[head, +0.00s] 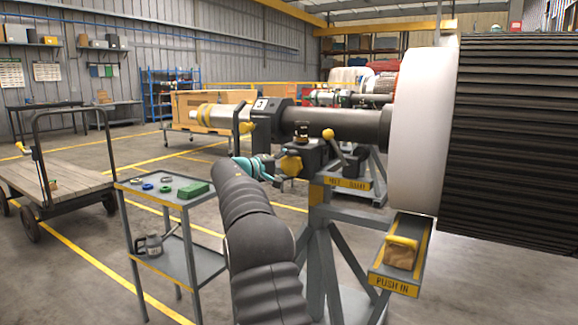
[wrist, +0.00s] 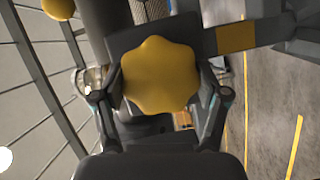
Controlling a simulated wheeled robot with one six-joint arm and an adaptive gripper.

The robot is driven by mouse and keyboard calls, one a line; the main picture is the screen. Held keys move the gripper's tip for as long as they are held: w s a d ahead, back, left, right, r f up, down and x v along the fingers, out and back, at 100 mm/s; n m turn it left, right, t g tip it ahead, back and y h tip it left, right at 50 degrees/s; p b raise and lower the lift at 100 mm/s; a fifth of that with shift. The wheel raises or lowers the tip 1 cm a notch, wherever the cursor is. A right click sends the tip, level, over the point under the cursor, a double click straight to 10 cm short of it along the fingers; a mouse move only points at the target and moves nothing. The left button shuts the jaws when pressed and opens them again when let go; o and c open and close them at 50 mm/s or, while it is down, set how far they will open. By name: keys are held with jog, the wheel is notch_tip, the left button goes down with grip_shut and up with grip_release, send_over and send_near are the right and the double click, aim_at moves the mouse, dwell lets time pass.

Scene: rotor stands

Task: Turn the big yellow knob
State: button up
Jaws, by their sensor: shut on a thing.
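The big yellow knob (wrist: 160,76) has a lobed, star-like rim and fills the middle of the wrist view. In the head view the yellow knob (head: 291,164) shows on the dark block of the rotor stand, under the shaft. My gripper (wrist: 163,92) has one finger on each side of the knob and is shut on it. In the head view my gripper (head: 268,167) reaches the knob from the left, and its fingertips are partly hidden.
A yellow ball-ended lever (head: 328,134) stands close right of the knob. The shaft (head: 335,125) runs just above, to a large rotor (head: 510,140). A grey cart (head: 165,194) with small parts stands left of my arm. A "PUSH IN" box (head: 396,268) sits lower right.

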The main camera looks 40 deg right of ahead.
dwell(0.4)
jog(key=o, duration=1.2)
jog(key=shift+d, duration=0.1)
jog(key=shift+c, duration=0.2)
jog(key=a, duration=1.2)
jog(key=shift+r, duration=0.45)
jog(key=shift+a, duration=0.1)
